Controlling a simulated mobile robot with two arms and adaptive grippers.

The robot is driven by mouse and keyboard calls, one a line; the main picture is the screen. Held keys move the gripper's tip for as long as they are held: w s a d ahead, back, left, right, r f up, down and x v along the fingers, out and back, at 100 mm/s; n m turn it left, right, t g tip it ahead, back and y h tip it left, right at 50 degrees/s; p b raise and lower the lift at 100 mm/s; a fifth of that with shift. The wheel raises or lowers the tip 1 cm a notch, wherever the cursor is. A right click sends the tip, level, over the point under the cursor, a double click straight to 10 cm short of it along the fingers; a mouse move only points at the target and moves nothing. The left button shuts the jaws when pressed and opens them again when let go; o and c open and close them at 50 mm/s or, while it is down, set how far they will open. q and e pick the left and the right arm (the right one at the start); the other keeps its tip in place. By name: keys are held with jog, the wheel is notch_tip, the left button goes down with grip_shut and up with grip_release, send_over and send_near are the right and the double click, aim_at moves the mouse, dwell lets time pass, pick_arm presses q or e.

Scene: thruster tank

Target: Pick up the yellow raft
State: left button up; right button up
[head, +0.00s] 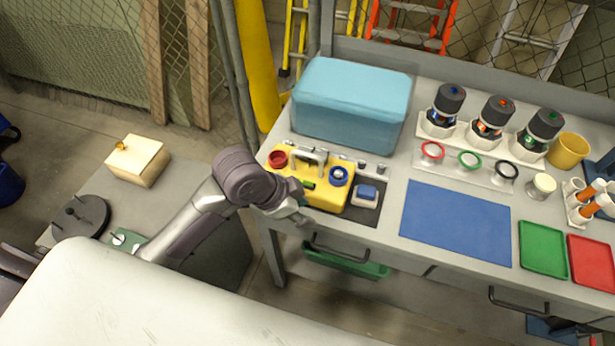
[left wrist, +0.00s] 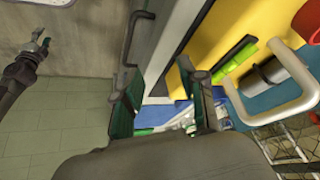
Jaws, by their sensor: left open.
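The yellow raft (head: 327,195) sits on a dark mat at the left end of the bench. It carries a red ring (head: 278,159), a blue ring (head: 339,176), a pale handle (head: 311,156) and a small green piece. My left gripper (head: 301,207) is at the raft's front edge, partly hidden by its own wrist. In the left wrist view, my left gripper (left wrist: 160,85) is open with nothing clearly between its fingers, and the raft (left wrist: 215,40) is beyond them to the right. A dark claw, likely my right gripper (left wrist: 38,48), shows at far left; its jaws are unclear.
A light-blue box (head: 352,105) stands behind the raft. A small blue-and-white piece (head: 366,195) lies to its right. A blue mat (head: 456,224), green tray (head: 542,248) and red tray (head: 592,262) lie farther right. Drawer handles jut from the bench front.

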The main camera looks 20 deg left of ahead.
aim_at(309, 154)
pick_arm(q)
jog(key=w+r+m, duration=0.2)
jog(key=w+a+r+m, duration=0.1)
jog(key=w+r, duration=0.2)
jog(key=shift+a+r+m+g, duration=0.2)
jog(key=shift+r+m+g, duration=0.1)
jog(key=shift+m, duration=0.1)
jog(key=w+a+r+m+g, duration=0.1)
jog(key=w+a+r+m, duration=0.15)
jog(key=r, duration=0.35)
jog(key=w+a+r+m, duration=0.1)
jog(key=w+a+r, duration=0.1)
jog(key=a+r, duration=0.3)
jog(key=x, duration=0.2)
jog(key=d+p+x, duration=0.1)
jog(key=x, duration=0.5)
jog(key=shift+s+d+r, duration=0.2)
jog(key=shift+s+d, duration=0.05)
jog(key=shift+d, duration=0.2)
jog(key=shift+d+f+p, duration=0.15)
jog(key=shift+f+p, duration=0.1)
jog(key=shift+p, duration=0.15)
jog(key=shift+s+p+x, duration=0.15)
jog(key=shift+p+x, duration=0.25)
jog(key=shift+x, duration=0.75)
jog(key=shift+s+p+x, duration=0.2)
jog(key=shift+p+x, duration=0.15)
jog(key=shift+x, duration=0.85)
jog(key=shift+d, duration=0.1)
grip_shut()
